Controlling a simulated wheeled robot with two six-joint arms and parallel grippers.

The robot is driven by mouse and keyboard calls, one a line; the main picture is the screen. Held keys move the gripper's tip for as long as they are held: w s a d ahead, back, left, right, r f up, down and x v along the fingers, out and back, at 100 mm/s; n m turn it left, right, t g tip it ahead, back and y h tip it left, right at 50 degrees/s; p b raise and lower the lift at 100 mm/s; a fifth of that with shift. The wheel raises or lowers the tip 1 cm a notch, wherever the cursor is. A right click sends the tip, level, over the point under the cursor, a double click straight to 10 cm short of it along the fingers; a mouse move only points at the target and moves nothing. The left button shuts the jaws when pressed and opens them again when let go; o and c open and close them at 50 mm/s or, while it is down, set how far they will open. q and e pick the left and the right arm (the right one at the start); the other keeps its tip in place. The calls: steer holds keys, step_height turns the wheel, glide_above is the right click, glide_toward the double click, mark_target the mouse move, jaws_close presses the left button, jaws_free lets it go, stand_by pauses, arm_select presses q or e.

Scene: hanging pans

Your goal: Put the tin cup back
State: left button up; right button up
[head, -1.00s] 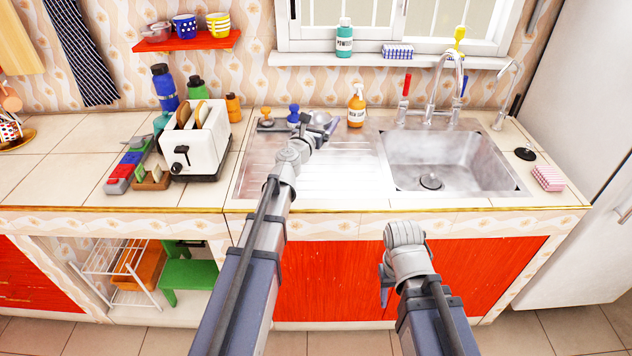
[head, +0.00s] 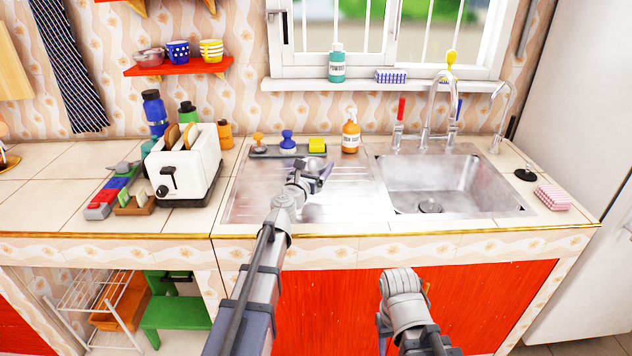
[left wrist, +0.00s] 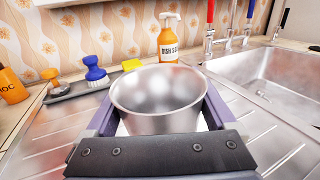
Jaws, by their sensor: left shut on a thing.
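The tin cup (left wrist: 158,122) is a plain silvery metal cup, upright with its open rim up, in the left wrist view. My left gripper (head: 320,178) is shut on it, one purple finger on each side. In the head view my gripper is over the steel drainboard (head: 250,205), and the cup is mostly hidden by my wrist. A red wall shelf (head: 180,69) at the upper left holds a blue dotted cup (head: 178,51), a yellow patterned cup (head: 211,50) and a bowl (head: 149,58). My right arm is low in front of the red cabinet; its fingertips are hidden.
Behind the drainboard stand a tray with brushes (head: 287,141) and a yellow sponge (head: 317,145), and an orange soap bottle (head: 351,134). The sink (head: 450,182) and tap (head: 437,110) are to the right. A toaster (head: 184,163) and bottles stand left, below the shelf.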

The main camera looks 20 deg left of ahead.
arm_select(q)
steer(key=shift+f+b, duration=1.8)
steer(key=shift+f, duration=0.15)
steer(key=o, duration=1.2)
steer(key=shift+o, duration=0.2)
steer(key=shift+s+r, duration=0.15)
steer(key=shift+r, duration=0.05)
steer(key=s, duration=0.4)
steer(key=s+a, duration=0.1)
steer(key=s, duration=0.6)
steer(key=shift+s+a, duration=0.15)
steer(key=shift+s, duration=0.2)
